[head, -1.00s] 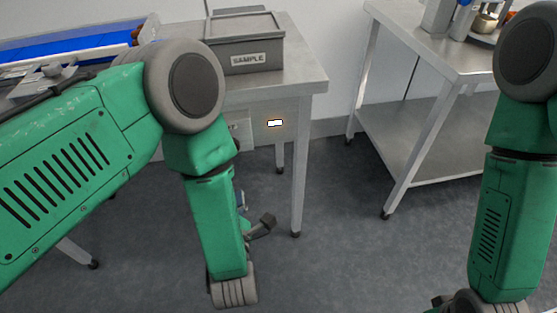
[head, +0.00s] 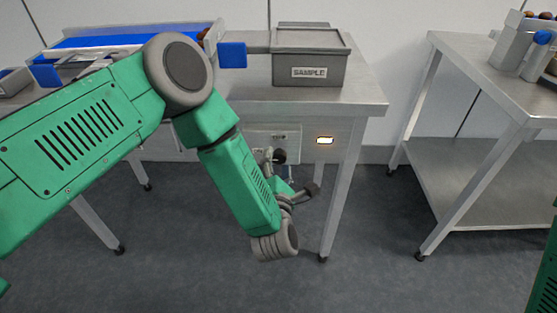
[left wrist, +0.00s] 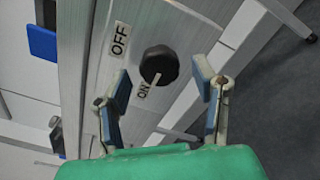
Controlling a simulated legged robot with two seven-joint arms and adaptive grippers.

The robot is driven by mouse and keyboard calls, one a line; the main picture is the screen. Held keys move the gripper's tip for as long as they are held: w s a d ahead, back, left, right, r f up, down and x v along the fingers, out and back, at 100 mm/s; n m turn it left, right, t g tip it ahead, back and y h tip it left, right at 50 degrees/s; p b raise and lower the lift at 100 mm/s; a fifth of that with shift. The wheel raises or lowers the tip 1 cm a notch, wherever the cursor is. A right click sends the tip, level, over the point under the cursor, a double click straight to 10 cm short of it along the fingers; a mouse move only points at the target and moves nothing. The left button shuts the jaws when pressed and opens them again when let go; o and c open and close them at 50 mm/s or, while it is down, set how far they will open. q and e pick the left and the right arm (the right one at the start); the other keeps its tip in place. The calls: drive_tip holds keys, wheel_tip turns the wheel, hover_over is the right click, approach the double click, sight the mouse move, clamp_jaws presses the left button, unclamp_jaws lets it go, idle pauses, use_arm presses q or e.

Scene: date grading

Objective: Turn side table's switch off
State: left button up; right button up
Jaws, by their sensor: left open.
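The side table (head: 362,97) is a metal table with a panel under its top. In the left wrist view, its switch (left wrist: 159,62) is a black round knob with a pale pointer line aimed at the ON label (left wrist: 143,91). The OFF label (left wrist: 120,38) is above and left of it. My left gripper (left wrist: 161,73) is open, with one blue-padded finger on each side of the knob and gaps visible on both sides. In the head view, my left arm partly covers the panel. A lamp (head: 324,140) beside it glows. My right gripper is out of view.
A grey SAMPLE box (head: 309,68) stands on the side table. A blue conveyor (head: 130,37) is at the back left. A second metal table (head: 480,80) with a lower shelf stands at the right, with a floor gap between.

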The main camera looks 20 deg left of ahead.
use_arm(q)
drive_tip(key=shift+x, duration=0.8)
drive_tip(key=shift+w+d, duration=0.15)
drive_tip(key=shift+d, duration=0.25)
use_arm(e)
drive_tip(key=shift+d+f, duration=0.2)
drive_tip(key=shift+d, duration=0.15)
use_arm(q)
drive_tip(key=shift+a, duration=0.15)
drive_tip(key=c, duration=1.2)
drive_tip(key=shift+o, duration=0.2)
drive_tip(key=shift+a, duration=0.1)
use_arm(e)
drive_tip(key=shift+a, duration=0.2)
